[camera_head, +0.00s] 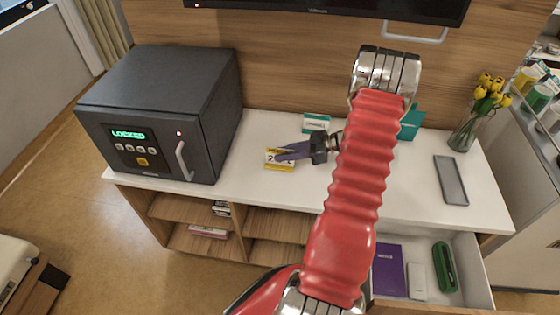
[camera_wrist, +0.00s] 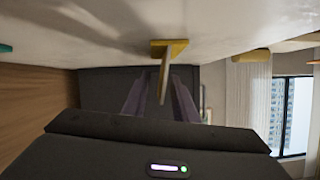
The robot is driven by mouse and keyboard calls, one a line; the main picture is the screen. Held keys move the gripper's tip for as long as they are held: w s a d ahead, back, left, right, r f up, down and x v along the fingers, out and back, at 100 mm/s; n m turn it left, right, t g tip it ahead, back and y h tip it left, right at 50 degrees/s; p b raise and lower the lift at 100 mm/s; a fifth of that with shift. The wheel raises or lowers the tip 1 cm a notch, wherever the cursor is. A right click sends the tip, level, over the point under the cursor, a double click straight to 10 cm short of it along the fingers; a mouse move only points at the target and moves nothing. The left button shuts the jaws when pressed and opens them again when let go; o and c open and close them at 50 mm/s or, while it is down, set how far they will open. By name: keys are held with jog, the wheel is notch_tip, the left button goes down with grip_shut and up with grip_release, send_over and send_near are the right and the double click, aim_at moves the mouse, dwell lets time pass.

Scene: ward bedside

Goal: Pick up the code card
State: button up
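The code card (camera_head: 271,160) is a small yellow and white piece with dark digits on the white cabinet top, right of the safe. My gripper (camera_head: 288,153) reaches it from the right, and a purple-grey finger hides part of its face. In the wrist view, where the white top appears overhead, the card (camera_wrist: 165,70) stands edge-on from a yellow base (camera_wrist: 169,47). My gripper's two fingers (camera_wrist: 158,88) are on either side of it. A gap shows on the left; the right finger is close, and I cannot tell whether it touches.
A dark safe (camera_head: 160,110) reading LOCKED stands at left. A teal and white box (camera_head: 316,123), a teal item (camera_head: 411,121), yellow tulips in a vase (camera_head: 465,132) and a grey tray (camera_head: 451,181) are on the top. An open drawer (camera_head: 474,268) holds a purple notebook (camera_head: 388,270) and green case (camera_head: 444,267).

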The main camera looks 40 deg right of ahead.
aim_at(271, 158)
jog(key=shift+x, duration=2.6)
jog(key=shift+a+r, duration=0.1)
grip_shut()
